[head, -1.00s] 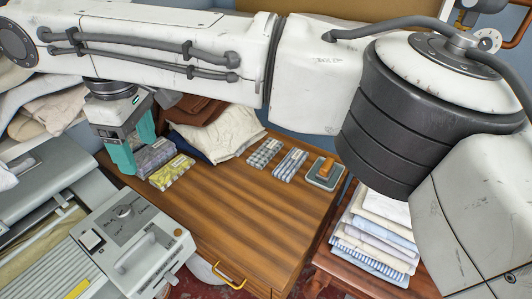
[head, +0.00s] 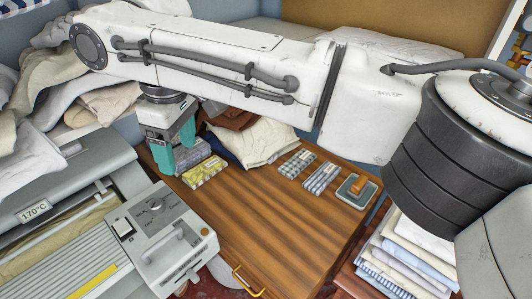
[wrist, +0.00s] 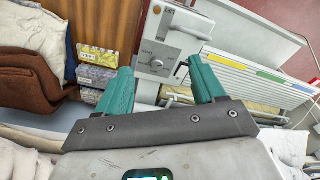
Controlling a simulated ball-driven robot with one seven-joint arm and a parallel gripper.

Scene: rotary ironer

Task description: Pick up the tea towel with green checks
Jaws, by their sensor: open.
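I cannot make out green checks for certain on any towel. A folded yellow patterned towel (head: 204,173) lies on the wooden table by my gripper, with a grey-patterned one (head: 190,157) behind it, partly hidden. In the wrist view the yellow towel (wrist: 98,51) is left of my fingers, with grey patterned bundles (wrist: 97,76) below it. Two more folded checked bundles, one grey (head: 296,163) and one grey-blue (head: 321,177), lie further right on the table. My gripper (head: 177,150) has teal fingers, points down and is open and empty beside the yellow towel.
The ironer's control box (head: 158,232) stands close, front left. A small press with a brown handle (head: 357,190) sits at the table's right edge. Crumpled cream cloth (head: 255,138) lies at the back. The table's middle (head: 255,215) is clear.

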